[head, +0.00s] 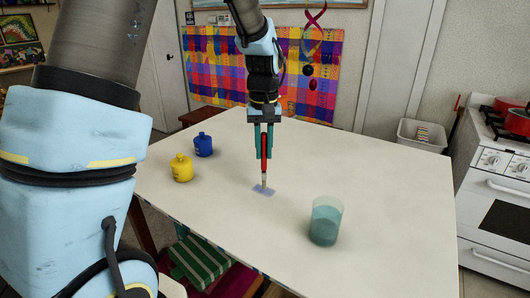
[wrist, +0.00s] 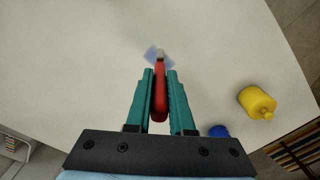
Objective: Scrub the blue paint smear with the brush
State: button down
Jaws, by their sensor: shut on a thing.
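My gripper (head: 264,153) points down over the middle of the white table and is shut on the red handle of the brush (head: 263,146). The brush is upright, with its pale tip pointing down at the blue paint smear (head: 268,191). In the wrist view the brush (wrist: 160,95) lies between the two teal fingers of my gripper (wrist: 160,75). Its tip covers part of the smear (wrist: 151,54), which is a faint bluish patch. The tip looks to be at or just above the smear; I cannot tell whether it touches.
On the white table (head: 370,170), a cup of teal liquid (head: 325,222) stands right of the smear. A yellow pot (head: 181,168) and a blue pot (head: 203,145) stand to the left. The surface around the smear is clear. A stove (head: 495,190) is at the right.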

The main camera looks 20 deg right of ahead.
aim_at(264, 134)
notch_tip(264, 134, up, 3)
jog(key=shift+f+p, duration=0.15)
jog(key=shift+p, duration=0.4)
jog(key=shift+r, duration=1.1)
